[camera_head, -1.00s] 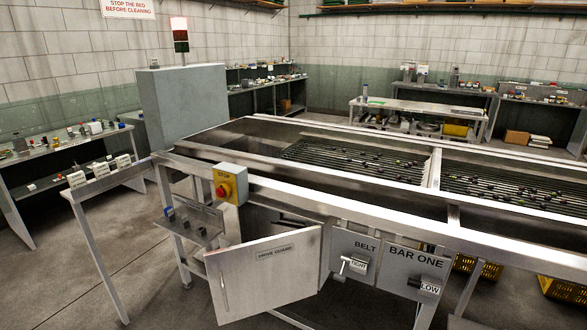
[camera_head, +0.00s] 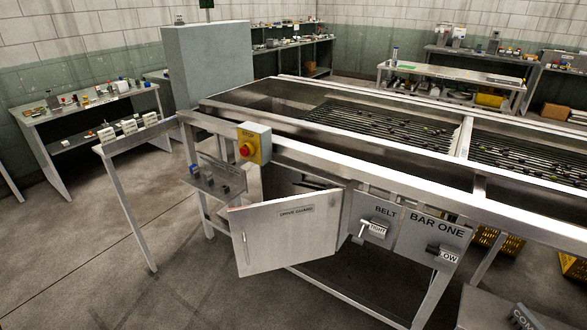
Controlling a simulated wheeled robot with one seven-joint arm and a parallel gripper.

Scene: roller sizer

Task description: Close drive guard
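The drive guard (camera_head: 287,236) is a grey metal door with a "DRIVE GUARD" label, below the front rail of the roller sizer (camera_head: 400,167). It stands swung open, its free edge with a vertical handle (camera_head: 245,250) out toward the left front. Its right edge is by the belt panel. Part of the dark opening (camera_head: 300,183) shows above and behind the door. My gripper is not in view.
A yellow box with a red stop button (camera_head: 252,144) sits on the rail above the door. Right of the door are the belt lever (camera_head: 370,229) and the "BAR ONE" panel (camera_head: 431,238). A small shelf (camera_head: 214,181) juts out at left. The floor in front (camera_head: 180,270) is clear.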

